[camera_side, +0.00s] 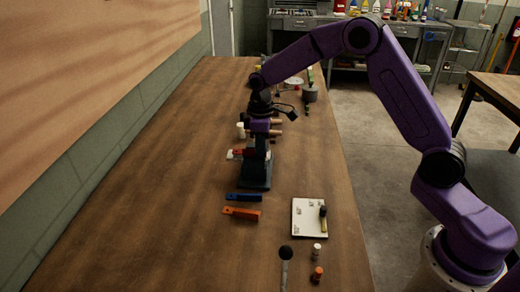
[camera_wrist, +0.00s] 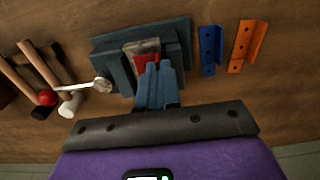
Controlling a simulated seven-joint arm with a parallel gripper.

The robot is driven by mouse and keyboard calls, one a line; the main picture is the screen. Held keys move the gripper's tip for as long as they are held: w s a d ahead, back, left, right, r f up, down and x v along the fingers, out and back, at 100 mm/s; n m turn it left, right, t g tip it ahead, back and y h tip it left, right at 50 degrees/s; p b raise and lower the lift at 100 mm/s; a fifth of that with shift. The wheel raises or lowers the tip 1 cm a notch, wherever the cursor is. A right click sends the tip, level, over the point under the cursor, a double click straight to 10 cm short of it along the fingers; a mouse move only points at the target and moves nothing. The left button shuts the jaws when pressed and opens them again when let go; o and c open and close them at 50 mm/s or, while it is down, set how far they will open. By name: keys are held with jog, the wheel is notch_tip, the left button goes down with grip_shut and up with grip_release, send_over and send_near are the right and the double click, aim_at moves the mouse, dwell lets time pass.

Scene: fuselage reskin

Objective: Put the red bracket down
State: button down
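The red bracket (camera_wrist: 144,52) shows at my fingertips in the wrist view, over a dark blue-grey stepped block (camera_wrist: 182,42). My gripper (camera_wrist: 157,68) has its two fingers close together on the near edge of the bracket, which hides part of it. In the side view my gripper (camera_side: 261,145) points down at the block (camera_side: 255,179). A red patch shows just left of the fingers there, partly hidden. I cannot tell whether the bracket rests on the block or hangs just above it.
A blue bracket (camera_wrist: 211,48) and an orange bracket (camera_wrist: 247,45) lie beside the block. Hammers (camera_wrist: 40,68) and a white-stemmed tool with a red ball (camera_wrist: 48,98) lie on its other side. A white pad (camera_side: 307,222) lies near the table's right edge. The table's left is clear.

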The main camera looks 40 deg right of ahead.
notch_tip(320, 180, up, 2)
jog(key=shift+r, duration=0.25)
jog(key=s+d+r, duration=0.2)
jog(key=s+r, duration=0.7)
jog(key=s, duration=0.5)
jog(key=s+d+f+n, duration=0.2)
jog(key=d+f+n, duration=0.1)
jog(key=d+n, duration=0.5)
jog(key=s+d+f+n, duration=0.1)
jog(key=d+f+n, duration=0.4)
jog(key=n, duration=0.5)
jog(key=w+d+f, duration=0.1)
jog(key=w+f, duration=0.1)
jog(key=w, duration=0.2)
jog(key=w+d+f, duration=0.2)
jog(key=w+f, duration=0.1)
jog(key=w, duration=0.1)
jog(key=w+d+f, duration=0.1)
jog(key=w+f, duration=0.1)
jog(key=w, duration=0.2)
jog(key=shift+w+d+f, duration=0.25)
jog(key=shift+f, duration=0.15)
jog(key=shift+w+d+f, duration=0.1)
jog(key=shift+w+f, duration=0.15)
jog(key=shift+f, duration=0.1)
jog(key=shift+w+f, duration=0.1)
jog(key=shift+f, duration=1.5)
